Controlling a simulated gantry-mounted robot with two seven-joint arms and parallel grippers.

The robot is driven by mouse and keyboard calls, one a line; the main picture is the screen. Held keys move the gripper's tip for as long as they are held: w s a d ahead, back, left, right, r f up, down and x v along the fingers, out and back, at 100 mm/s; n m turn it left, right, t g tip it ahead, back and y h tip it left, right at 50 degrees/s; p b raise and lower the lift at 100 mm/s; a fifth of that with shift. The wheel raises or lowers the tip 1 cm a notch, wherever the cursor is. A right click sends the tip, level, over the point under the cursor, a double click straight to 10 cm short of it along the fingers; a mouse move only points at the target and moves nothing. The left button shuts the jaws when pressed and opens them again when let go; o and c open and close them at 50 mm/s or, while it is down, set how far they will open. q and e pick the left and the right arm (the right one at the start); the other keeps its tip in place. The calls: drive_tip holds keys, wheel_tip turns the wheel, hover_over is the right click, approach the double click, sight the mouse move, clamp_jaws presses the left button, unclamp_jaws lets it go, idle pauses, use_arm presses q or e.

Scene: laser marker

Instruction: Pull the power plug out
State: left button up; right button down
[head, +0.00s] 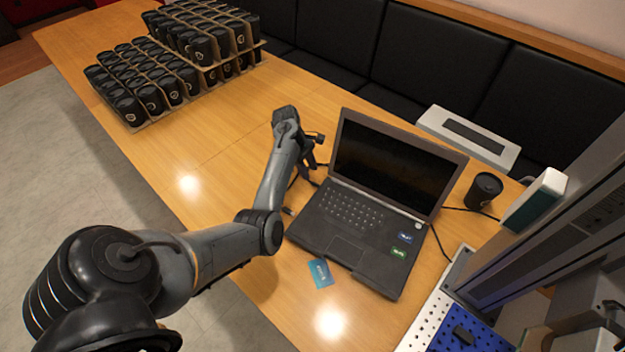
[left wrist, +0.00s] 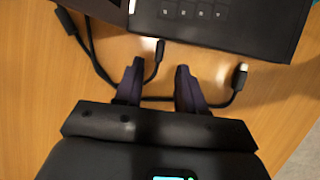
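My left gripper (head: 312,158) is beside the laptop's left edge, low over the table; in the left wrist view its two fingers (left wrist: 158,70) are apart with nothing clamped between them. An open black laptop (head: 345,210) with a dark screen stands on the table; its edge shows at the top of the left wrist view (left wrist: 225,22). Another cable end with a metal tip (left wrist: 240,72) lies to the right. I cannot tell which is the power plug. My right gripper is out of view.
Black cables (left wrist: 88,52) run around the fingers and beside the laptop. A blue card (head: 320,273) lies before the laptop. A black cup (head: 484,190) and a grey machine (head: 540,240) stand right. Stacked black cups (head: 150,95) fill the far left; the table between is clear.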

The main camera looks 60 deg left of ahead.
sight(315, 183)
use_arm(q)
drive_tip(key=shift+b+x, duration=0.45)
drive_tip(key=shift+x, duration=1.9)
clamp_jaws()
